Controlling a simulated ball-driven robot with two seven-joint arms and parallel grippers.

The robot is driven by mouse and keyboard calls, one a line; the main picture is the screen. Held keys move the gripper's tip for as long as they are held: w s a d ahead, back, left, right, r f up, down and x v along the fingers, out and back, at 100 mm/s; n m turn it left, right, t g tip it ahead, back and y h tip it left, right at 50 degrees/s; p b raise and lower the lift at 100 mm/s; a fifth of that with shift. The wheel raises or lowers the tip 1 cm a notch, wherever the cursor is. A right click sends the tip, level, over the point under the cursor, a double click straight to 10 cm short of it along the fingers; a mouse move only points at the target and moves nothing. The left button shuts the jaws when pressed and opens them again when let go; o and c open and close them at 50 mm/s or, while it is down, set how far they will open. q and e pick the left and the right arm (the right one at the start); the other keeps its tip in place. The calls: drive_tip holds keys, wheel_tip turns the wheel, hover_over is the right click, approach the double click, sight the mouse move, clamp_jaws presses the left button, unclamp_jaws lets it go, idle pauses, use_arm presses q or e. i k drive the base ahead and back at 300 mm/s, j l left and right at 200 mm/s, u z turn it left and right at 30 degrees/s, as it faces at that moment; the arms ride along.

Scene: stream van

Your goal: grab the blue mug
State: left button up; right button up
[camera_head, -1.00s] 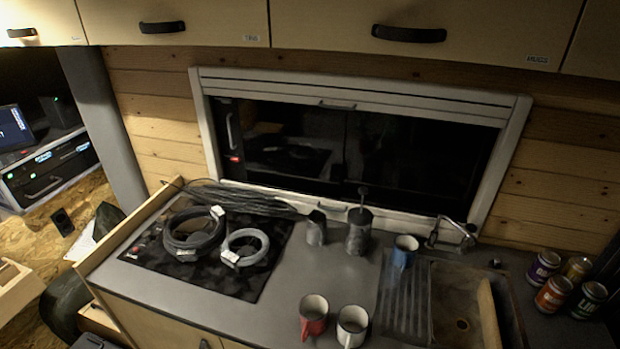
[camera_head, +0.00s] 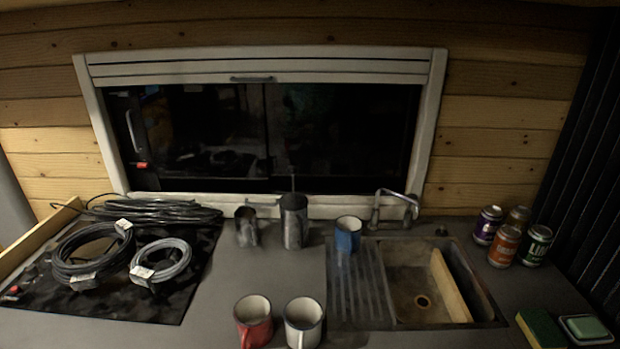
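The blue mug (camera_head: 347,238) stands upright at the back of the counter, on the ribbed drainboard (camera_head: 356,290) left of the sink. Its inside is pale. A red mug (camera_head: 254,325) and a white mug (camera_head: 303,326) stand side by side near the front of the counter. Neither of my grippers shows in the view.
A grey metal pot (camera_head: 294,222) and a smaller metal cup (camera_head: 246,228) stand left of the blue mug. The faucet (camera_head: 393,208) and sink (camera_head: 405,285) are to its right. Coiled cables (camera_head: 92,255) lie left. Several cans (camera_head: 504,247) stand right.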

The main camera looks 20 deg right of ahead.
sight(347, 227)
drive_tip(key=z, duration=1.35)
drive_tip(key=i+l, duration=0.1)
drive_tip(key=l, duration=0.4)
drive_tip(key=i+l, duration=0.1)
drive_tip(key=l, duration=0.9)
drive_tip(key=i+z, duration=0.05)
